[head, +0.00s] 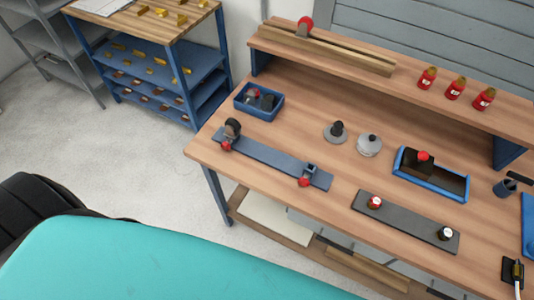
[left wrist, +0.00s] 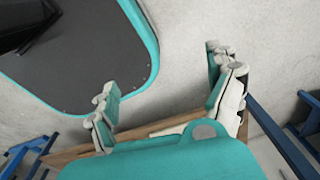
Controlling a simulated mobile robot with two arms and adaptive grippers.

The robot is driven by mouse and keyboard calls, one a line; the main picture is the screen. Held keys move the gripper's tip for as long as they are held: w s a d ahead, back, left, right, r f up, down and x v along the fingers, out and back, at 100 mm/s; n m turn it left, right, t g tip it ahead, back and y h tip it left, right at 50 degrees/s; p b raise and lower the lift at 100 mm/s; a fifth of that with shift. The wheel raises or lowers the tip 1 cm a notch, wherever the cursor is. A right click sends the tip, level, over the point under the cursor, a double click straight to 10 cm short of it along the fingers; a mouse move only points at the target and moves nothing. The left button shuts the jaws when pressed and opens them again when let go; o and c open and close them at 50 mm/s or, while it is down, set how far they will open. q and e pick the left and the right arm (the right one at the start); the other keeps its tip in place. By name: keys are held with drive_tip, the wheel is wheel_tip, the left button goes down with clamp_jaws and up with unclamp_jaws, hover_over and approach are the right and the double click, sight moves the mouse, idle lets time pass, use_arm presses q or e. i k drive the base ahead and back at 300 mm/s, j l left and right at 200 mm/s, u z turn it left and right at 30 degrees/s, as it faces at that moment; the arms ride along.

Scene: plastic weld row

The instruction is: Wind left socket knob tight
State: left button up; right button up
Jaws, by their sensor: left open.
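A long blue-grey bar (head: 265,160) lies near the front left edge of the bench. At its left end stands a dark round holder (head: 233,127) with a red knob (head: 226,146) on its front side. At its right end is a small square holder (head: 311,168) with another red knob (head: 304,182). How tight either knob sits cannot be told. My left gripper (left wrist: 160,72) shows only in the left wrist view, open and empty, with pale floor behind its fingers. It is away from the knobs. My right gripper is in neither view.
A blue bin (head: 259,101), round metal parts (head: 369,145) and a blue tray (head: 431,178) stand behind. A shelf (head: 400,90) overhangs the back.

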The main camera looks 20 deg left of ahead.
sight(226, 146)
drive_tip(key=u, duration=1.15)
drive_tip(key=j+z, duration=0.1)
drive_tip(key=z, duration=1.2)
drive_tip(key=j+z, duration=0.85)
drive_tip(key=k+j+z, duration=0.2)
drive_tip(key=j+z, duration=0.2)
drive_tip(key=j, duration=0.15)
drive_tip(key=k+j+z, duration=0.2)
drive_tip(key=j+z, duration=0.25)
